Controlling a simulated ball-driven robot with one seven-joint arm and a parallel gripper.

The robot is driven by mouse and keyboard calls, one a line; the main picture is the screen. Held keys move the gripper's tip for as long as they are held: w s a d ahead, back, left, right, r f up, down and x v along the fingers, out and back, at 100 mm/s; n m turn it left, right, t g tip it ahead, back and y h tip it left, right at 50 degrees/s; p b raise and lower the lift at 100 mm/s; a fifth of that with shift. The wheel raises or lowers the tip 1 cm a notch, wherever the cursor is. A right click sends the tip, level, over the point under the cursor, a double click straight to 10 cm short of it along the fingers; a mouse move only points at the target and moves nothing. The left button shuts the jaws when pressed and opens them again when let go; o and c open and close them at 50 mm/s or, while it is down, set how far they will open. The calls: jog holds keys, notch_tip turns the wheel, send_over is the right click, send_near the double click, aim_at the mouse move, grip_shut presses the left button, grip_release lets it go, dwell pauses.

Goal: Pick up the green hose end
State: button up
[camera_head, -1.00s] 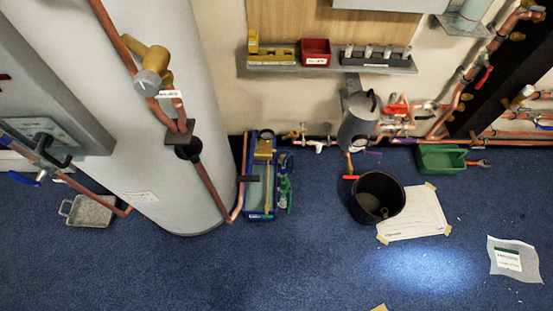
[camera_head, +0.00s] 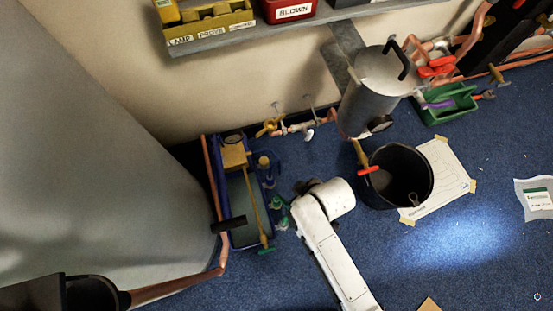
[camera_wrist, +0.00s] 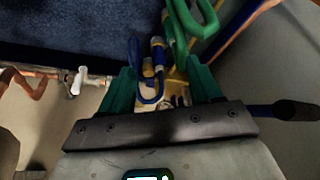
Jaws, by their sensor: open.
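A bright green looped piece (camera_wrist: 190,20) shows at the top of the wrist view, beyond my right finger. I cannot tell whether it is the hose end. In the head view, a small green tip (camera_head: 266,249) ends a yellow rod or hose in the blue tray (camera_head: 212,190). A green item (camera_head: 278,212) stands by the tray's right side. My gripper (camera_wrist: 163,77) is open, its teal fingers apart. Blue and yellow parts show between and beyond them, with no visible grip. In the head view my white arm reaches toward the tray; the fingers cannot be made out.
A black bucket (camera_head: 400,178) stands right of my arm, with a metal canister (camera_head: 372,90) behind it. Copper pipe (camera_head: 212,190) runs along the tray's left side, near the large tank (camera_head: 90,150). A green bin (camera_head: 445,103) sits farther right.

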aim_at(278, 199)
jog(key=shift+n+y, duration=0.3)
jog(key=shift+n, duration=0.4)
jog(key=b+x, duration=0.1)
jog(key=x, duration=0.2)
jog(key=a+b+x, duration=0.1)
jog(key=b+x, duration=0.1)
jog(key=x, duration=0.2)
jog(key=s+b+x, duration=0.1)
jog(key=x, duration=0.2)
jog(key=shift+a+f+b, duration=0.15)
jog(key=shift+a+b, duration=0.15)
jog(key=shift+a, duration=0.2)
jog(key=shift+b+x, duration=1.95)
jog(key=shift+x, duration=1.2)
jog(key=shift+s+d, duration=0.15)
jog(key=c, duration=1.1)
notch_tip(278, 199, up, 10)
jog(key=p, duration=0.5)
jog(key=shift+c, duration=0.2)
notch_tip(278, 199, up, 4)
jog(key=p, duration=0.5)
jog(key=shift+r, duration=0.25)
